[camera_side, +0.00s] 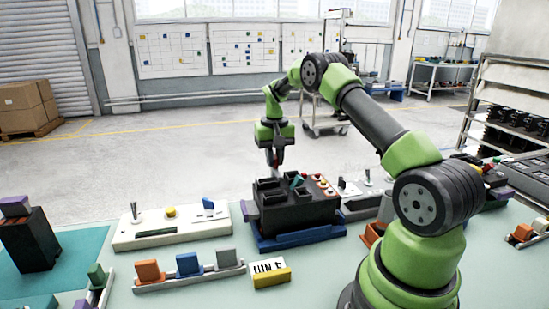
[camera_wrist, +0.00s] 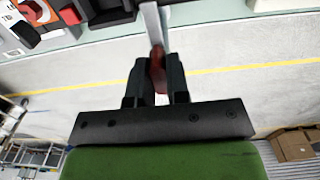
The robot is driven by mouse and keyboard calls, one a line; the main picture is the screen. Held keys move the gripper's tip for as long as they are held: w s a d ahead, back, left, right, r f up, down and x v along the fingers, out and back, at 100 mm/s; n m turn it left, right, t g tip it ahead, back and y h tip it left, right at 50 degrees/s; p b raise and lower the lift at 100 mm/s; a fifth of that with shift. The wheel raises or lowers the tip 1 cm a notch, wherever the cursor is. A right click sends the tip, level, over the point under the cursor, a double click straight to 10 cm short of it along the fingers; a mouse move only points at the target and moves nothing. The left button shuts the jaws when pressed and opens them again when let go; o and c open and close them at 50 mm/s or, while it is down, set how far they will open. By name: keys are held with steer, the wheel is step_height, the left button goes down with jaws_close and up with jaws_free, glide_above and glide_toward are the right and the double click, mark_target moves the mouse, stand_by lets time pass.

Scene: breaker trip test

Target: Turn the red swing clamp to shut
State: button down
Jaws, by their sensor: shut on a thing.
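The red swing clamp shows in the wrist view as a red grip (camera_wrist: 158,76) with a pale metal bar running up from it. My gripper (camera_wrist: 158,60) is shut on that red grip, one dark finger on each side. In the side view my gripper (camera_side: 274,160) points down at the back edge of a black breaker block (camera_side: 290,213), with a little red between its fingers. The block sits in a blue fixture (camera_side: 302,238). The clamp's pivot and its contact with the block are hidden in the side view.
A beige panel with a switch and yellow button (camera_side: 170,228) stands left of the fixture. Orange, blue and grey blocks (camera_side: 188,266) and a yellow block (camera_side: 272,278) are in front. A dark block with a purple top (camera_side: 30,240) stands far left. Behind the bench is open floor.

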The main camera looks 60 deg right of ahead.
mark_target(275, 156)
steer(key=c, duration=1.1)
jaws_free()
step_height(275, 156, up, 10)
steer(key=shift+f, duration=0.15)
